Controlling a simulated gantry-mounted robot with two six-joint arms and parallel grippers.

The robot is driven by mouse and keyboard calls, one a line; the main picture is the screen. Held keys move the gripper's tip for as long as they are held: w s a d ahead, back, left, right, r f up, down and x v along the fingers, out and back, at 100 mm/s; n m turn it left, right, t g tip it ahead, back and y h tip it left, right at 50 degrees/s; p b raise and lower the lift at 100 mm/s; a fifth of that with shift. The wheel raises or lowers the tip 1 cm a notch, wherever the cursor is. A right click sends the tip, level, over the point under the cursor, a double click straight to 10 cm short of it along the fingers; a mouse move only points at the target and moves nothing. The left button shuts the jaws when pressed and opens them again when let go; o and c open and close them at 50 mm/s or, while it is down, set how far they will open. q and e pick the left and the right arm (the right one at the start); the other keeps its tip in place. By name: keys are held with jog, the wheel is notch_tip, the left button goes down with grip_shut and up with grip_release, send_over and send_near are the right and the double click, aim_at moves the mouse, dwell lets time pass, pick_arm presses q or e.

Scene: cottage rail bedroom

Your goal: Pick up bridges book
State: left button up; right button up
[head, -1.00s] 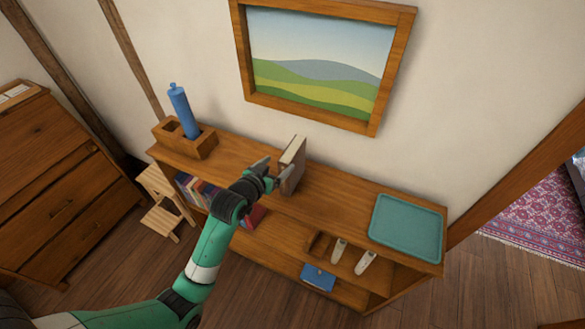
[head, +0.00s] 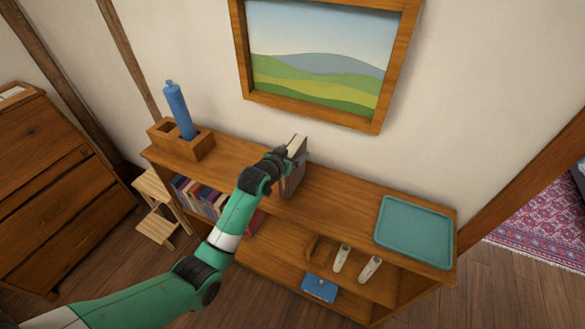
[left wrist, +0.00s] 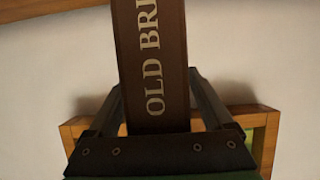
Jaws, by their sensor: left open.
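The bridges book (head: 292,181) stands upright on top of the low wooden shelf, near its middle. In the left wrist view its dark brown spine (left wrist: 150,50) fills the centre, with the letters "OLD BRI" showing; the rest of the title is cut off. My left gripper (head: 289,155) is at the upper part of the book. In the left wrist view its two fingers (left wrist: 153,95) are open, one on each side of the spine. I cannot tell if either finger touches the book. My right gripper is not in view.
A teal tray (head: 414,232) lies at the shelf's right end. A wooden holder (head: 203,145) with a blue bottle (head: 178,108) stands at its left end. Coloured books (head: 200,197) and a blue box (head: 319,288) sit lower down. A framed picture (head: 315,65) hangs behind.

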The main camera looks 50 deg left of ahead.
pick_arm(q)
grip_shut()
dwell(0.3)
dwell(1.0)
jog(key=shift+r, duration=0.15)
